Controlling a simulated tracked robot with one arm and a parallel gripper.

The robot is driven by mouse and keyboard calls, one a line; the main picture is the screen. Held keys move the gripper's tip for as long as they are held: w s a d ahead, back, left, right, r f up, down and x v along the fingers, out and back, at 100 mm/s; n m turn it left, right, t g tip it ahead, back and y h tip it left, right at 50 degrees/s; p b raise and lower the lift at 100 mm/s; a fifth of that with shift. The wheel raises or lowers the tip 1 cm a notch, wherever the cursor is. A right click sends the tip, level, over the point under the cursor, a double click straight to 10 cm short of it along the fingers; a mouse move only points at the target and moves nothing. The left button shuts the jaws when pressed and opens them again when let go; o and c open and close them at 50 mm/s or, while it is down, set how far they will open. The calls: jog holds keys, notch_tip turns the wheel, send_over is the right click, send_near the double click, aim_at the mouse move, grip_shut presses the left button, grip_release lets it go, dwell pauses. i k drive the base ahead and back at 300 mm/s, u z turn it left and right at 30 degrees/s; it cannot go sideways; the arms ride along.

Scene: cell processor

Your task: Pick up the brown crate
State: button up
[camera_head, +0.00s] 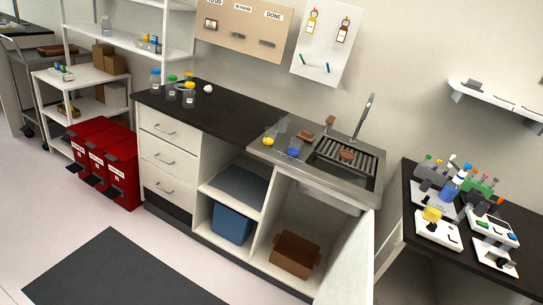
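The brown crate (293,256) sits on the floor of the open cupboard compartment under the sink. Its open top faces up, and its inside looks empty from here. The cupboard door (345,265) stands open to the right of it. My gripper is not in view, so its distance from the crate and its state do not show.
A blue bin (232,223) stands in the compartment left of the crate, behind a divider. The sink counter (274,150) overhangs the crate. A dark mat (112,272) lies on the floor. Red bins (122,170) stand left; a black bench (412,215) with instruments stands right.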

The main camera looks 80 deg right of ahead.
aim_at(293, 253)
jog(key=z, duration=0.05)
jog(key=i, duration=2.8)
jog(key=z, duration=1.15)
jog(key=i, duration=0.1)
jog(key=z, duration=2.9)
jog(key=i, duration=1)
jog(key=u, duration=0.1)
